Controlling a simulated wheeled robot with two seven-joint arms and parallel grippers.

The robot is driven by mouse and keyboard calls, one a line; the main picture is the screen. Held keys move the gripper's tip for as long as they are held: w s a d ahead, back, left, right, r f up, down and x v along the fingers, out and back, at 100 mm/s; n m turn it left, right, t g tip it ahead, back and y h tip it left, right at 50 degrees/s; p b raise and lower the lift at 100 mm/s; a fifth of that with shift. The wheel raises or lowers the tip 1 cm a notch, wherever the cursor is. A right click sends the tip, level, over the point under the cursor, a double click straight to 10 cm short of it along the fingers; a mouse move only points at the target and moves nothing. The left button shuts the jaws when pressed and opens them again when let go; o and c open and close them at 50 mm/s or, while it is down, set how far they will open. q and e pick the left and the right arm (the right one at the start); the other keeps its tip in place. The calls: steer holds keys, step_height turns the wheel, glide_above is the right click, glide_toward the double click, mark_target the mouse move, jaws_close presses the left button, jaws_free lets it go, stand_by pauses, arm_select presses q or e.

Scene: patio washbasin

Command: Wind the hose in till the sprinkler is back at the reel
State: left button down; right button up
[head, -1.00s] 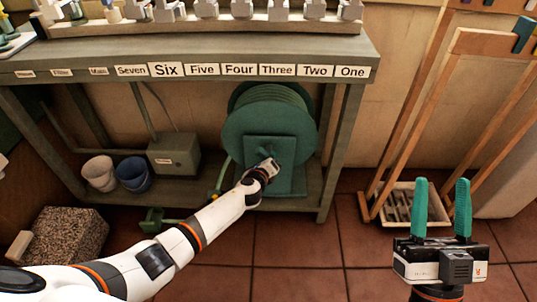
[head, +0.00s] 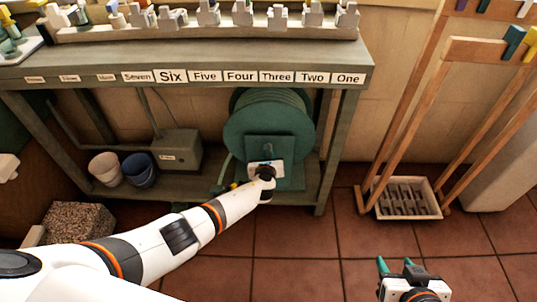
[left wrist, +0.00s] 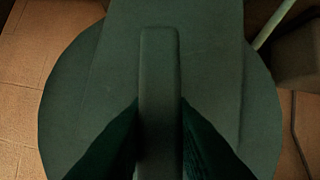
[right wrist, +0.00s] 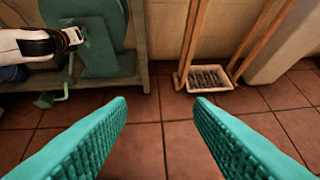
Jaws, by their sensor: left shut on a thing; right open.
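The green hose reel (head: 262,125) stands under the right end of the bench. My left gripper (head: 266,168) is at its front and hides part of it. In the left wrist view the fingers are shut on the reel's upright handle (left wrist: 160,85), with the round reel face behind. A green piece that may be the sprinkler (right wrist: 47,99) lies low beside the reel in the right wrist view. In the head view my left arm covers most of that area. My right gripper (head: 395,264) is open and empty over the floor, well right of the reel.
A bench (head: 190,62) carries a row of numbered labels. A grey box (head: 177,150), a white pot (head: 106,169) and a blue pot (head: 139,170) sit on its lower shelf. A wooden rack (head: 455,140) and a tray (head: 405,182) stand right. The tiled floor between is clear.

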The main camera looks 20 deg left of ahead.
arm_select(q)
steer(key=shift+m+g+y+p, duration=0.3)
steer(key=shift+m+y+p, duration=0.1)
steer(key=shift+m+y, duration=0.25)
arm_select(e)
steer(key=shift+s+d+f+g+h, duration=0.2)
steer(key=shift+s+f+g, duration=0.25)
steer(key=shift+s, duration=0.2)
steer(key=shift+s+d+f+g+h, duration=0.1)
steer(key=shift+s+d+f+g, duration=0.25)
steer(key=shift+s, duration=0.25)
steer(key=shift+s+d+f+g+h, duration=0.1)
steer(key=shift+s+f+g, duration=0.25)
steer(key=shift+s+g, duration=0.25)
arm_select(q)
steer(key=c, duration=1.3)
jaws_free()
steer(key=shift+h, duration=0.25)
